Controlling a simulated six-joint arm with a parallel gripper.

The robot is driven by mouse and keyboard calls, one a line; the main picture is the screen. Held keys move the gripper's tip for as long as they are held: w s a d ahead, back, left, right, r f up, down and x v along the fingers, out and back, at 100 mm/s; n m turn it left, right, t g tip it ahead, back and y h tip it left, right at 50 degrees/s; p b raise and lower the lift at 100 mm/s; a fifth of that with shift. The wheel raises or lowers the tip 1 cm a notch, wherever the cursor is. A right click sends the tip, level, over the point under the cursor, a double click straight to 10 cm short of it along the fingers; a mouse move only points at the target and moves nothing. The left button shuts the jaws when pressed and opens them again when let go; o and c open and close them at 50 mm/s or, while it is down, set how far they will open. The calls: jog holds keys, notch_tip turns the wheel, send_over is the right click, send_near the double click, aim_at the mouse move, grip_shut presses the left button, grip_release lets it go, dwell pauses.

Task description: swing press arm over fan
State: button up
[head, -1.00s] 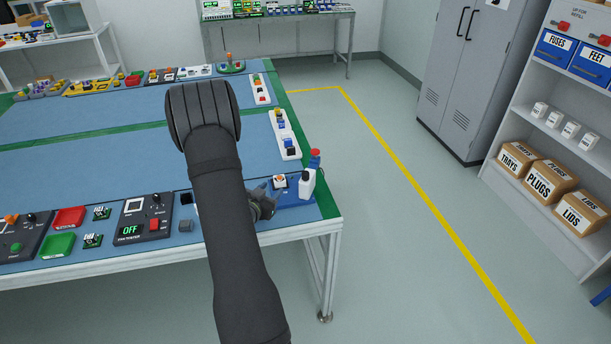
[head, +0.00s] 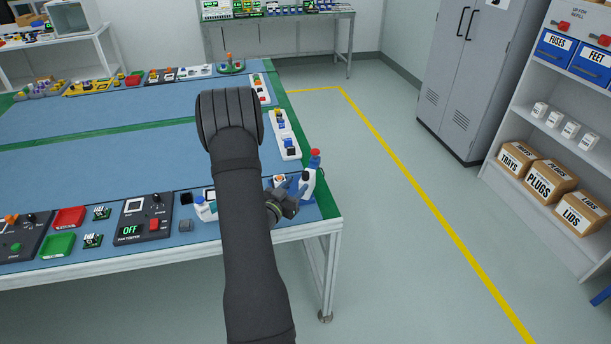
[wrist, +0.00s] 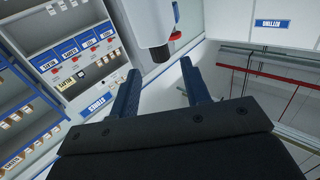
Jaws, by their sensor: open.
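The press is at the bench's near right corner, with a blue base (head: 310,213), a white upright part (head: 308,184) and a red knob (head: 315,153) on top. My gripper (head: 291,187) is open beside the white part, on its left. In the wrist view, the open blue fingers (wrist: 160,69) point towards a white part with a dark end (wrist: 160,50), and a red piece (wrist: 175,36) shows beside it. Nothing is held between the fingers. A small orange-topped piece (head: 279,178) shows behind my gripper; I cannot tell whether it is the fan.
A white and blue item (head: 205,208) stands left of my forearm, partly hidden. A dark tester (head: 145,218) reading OFF is further left. A white strip with buttons (head: 284,134) lies behind the press. The blue bench top (head: 100,165) is clear in the middle.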

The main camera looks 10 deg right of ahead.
aim_at(303, 177)
jog(key=x, duration=0.7)
grip_shut()
